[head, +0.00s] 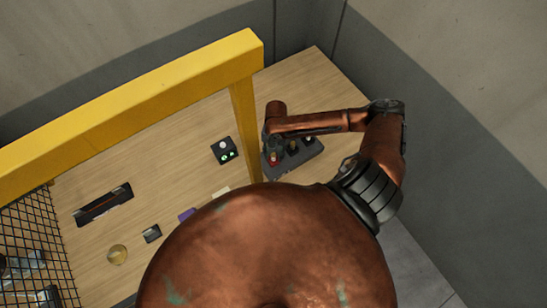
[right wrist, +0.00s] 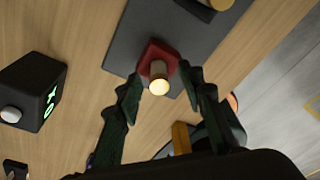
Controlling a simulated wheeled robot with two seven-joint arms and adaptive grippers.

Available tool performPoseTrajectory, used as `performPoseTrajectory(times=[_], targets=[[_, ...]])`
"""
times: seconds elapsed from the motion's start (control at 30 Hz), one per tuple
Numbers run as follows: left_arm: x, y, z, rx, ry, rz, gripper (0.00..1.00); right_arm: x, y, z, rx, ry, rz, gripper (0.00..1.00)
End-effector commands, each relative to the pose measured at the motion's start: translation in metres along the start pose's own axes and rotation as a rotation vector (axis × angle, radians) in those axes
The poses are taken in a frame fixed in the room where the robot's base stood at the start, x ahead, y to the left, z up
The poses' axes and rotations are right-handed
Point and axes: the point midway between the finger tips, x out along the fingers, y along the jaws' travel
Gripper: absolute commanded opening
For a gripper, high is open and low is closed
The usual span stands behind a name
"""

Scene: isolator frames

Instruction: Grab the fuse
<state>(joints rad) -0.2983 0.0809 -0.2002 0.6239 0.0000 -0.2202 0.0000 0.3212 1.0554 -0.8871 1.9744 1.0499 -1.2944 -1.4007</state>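A fuse with a red base and a pale cylindrical tip (right wrist: 158,78) stands on a dark grey block (right wrist: 125,42) in the right wrist view. In the head view the red fuse (head: 274,159) is at the left end of the same block (head: 307,160). My right gripper (right wrist: 161,76) is open, with one finger on each side of the fuse. A gap shows between the fingers and the fuse, and I cannot tell if either touches it. In the head view my right gripper (head: 268,139) is small, just above the fuse. My left gripper is not in view.
A black box with green lit marks (head: 225,151) stands left of the block. A yellow frame post (head: 245,125) rises close by. A dark flat case (head: 103,204), a small dark box (head: 152,233) and a round yellowish item (head: 117,255) lie on the wooden table.

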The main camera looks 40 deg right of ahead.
Motion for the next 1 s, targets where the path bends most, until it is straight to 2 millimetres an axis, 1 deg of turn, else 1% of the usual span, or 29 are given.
performPoseTrajectory(times=[0.07, 0.5, 0.6, 1.0], targets=[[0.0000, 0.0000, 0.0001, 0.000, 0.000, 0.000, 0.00, -0.0002, 0.0000, 0.0001, 0.000, 0.000, 0.000, 0.36], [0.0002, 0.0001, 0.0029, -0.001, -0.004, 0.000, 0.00, -0.0005, 0.0001, 0.0001, 0.000, 0.000, 0.000, 0.05], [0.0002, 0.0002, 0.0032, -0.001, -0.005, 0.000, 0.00, -0.0005, 0.0001, 0.0002, 0.000, 0.000, 0.000, 0.00], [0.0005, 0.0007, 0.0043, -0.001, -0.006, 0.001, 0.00, -0.0023, 0.0002, 0.0003, 0.000, -0.001, 0.001, 0.00]])
